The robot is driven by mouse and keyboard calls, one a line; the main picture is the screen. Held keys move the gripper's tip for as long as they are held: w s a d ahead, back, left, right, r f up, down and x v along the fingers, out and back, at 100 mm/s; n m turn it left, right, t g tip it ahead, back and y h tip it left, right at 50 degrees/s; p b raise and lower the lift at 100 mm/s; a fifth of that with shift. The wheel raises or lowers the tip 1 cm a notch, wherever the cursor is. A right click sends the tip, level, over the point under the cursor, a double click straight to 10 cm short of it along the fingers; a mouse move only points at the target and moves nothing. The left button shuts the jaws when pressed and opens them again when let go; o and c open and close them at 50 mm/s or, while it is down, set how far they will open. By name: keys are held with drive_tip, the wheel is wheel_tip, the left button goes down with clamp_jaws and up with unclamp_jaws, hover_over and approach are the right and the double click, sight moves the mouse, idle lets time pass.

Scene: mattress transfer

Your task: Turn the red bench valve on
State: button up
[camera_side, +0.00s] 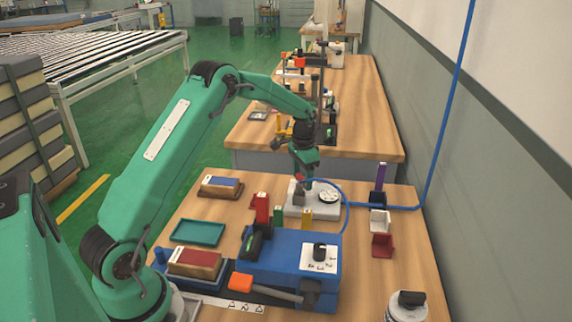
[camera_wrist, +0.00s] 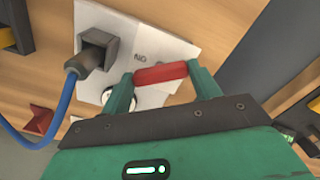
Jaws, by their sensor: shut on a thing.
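The red valve handle (camera_wrist: 161,72) is a short red bar that lies between the two green fingers of my gripper (camera_wrist: 159,76) in the wrist view. The gripper is shut on it. The handle belongs to a white valve plate (camera_wrist: 112,18), which has small dark lettering beside the handle. In the side view my gripper (camera_side: 302,168) reaches down over the white valve plate (camera_side: 297,212), and only a bit of red shows by the fingers. A round white dial (camera_side: 329,196) sits on the plate, partly hidden behind my fingers in the wrist view.
A grey plug block (camera_wrist: 97,48) with a blue cable (camera_wrist: 66,92) stands on the plate near the handle. A blue machine (camera_side: 265,265) with a black knob stands in front. Small red, white and dark bins (camera_side: 382,246) line the right. A teal tray (camera_side: 198,232) lies left.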

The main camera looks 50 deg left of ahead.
sight(303, 178)
drive_tip(key=m, duration=0.7)
idle(0.6)
drive_tip(key=o, duration=1)
drive_tip(key=shift+r, duration=0.15)
drive_tip(key=shift+r, duration=3.8)
